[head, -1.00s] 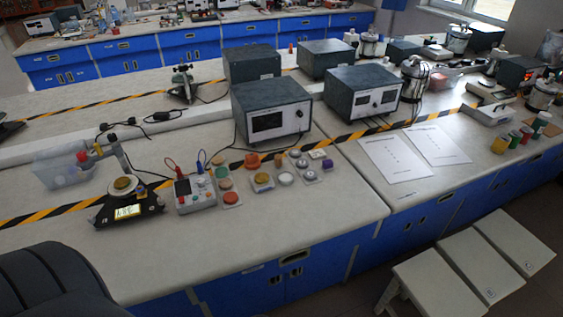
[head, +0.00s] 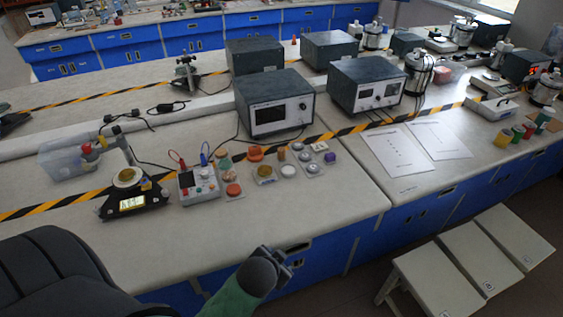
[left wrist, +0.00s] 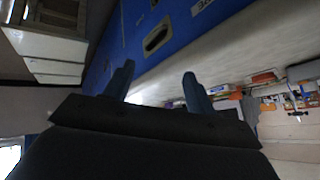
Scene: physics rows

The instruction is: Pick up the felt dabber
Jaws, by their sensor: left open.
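Several small round pads and caps stand on the near bench: an orange cap (head: 233,190), a yellow-brown disc (head: 264,170), a white disc (head: 288,171), a small tan cylinder (head: 282,155) and a purple piece (head: 330,157). They are too small to tell which is the felt dabber. My left gripper (head: 283,260) is in front of the bench's blue front, nearer to me than these items. In the left wrist view its two fingers (left wrist: 159,76) stand apart with nothing between them. My right gripper is not in view.
A black scale (head: 133,204) and a grey-white meter (head: 199,187) stand left of the small items. A dark instrument box (head: 275,103) is behind them. The bench top (head: 290,215) is bare near its front edge. White stools (head: 440,280) stand at lower right.

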